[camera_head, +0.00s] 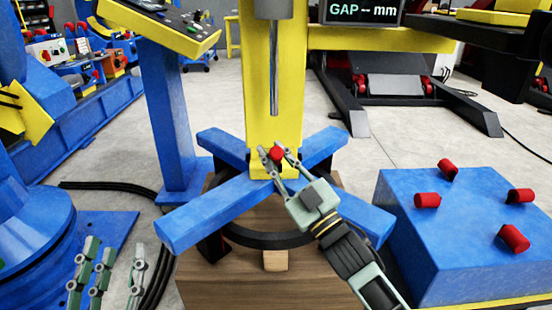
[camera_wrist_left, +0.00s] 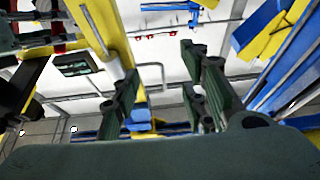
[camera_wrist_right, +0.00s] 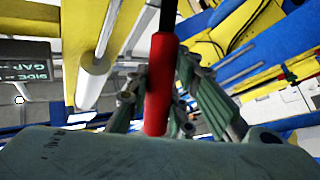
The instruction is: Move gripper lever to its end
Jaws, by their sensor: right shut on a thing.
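The gripper lever shows as a red knob (camera_head: 277,153) at the foot of the yellow column, above the centre of the blue cross arms. In the right wrist view it is a long red handle (camera_wrist_right: 160,85) standing between the fingers. My right gripper (camera_head: 272,153) reaches up from the lower right and is shut on this handle. Its fingers partly hide the lever's base. My left gripper (camera_head: 115,255) is low at the left edge, away from the lever. Its fingers are spread and empty, as the left wrist view (camera_wrist_left: 162,85) also shows.
The yellow column (camera_head: 262,125) carries a grey rod above the lever. Blue cross arms (camera_head: 215,212) spread over a wooden block (camera_head: 230,285). A blue box (camera_head: 465,240) with several red pegs stands at right. A GAP display (camera_head: 362,10) and a control panel (camera_head: 165,22) stand behind.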

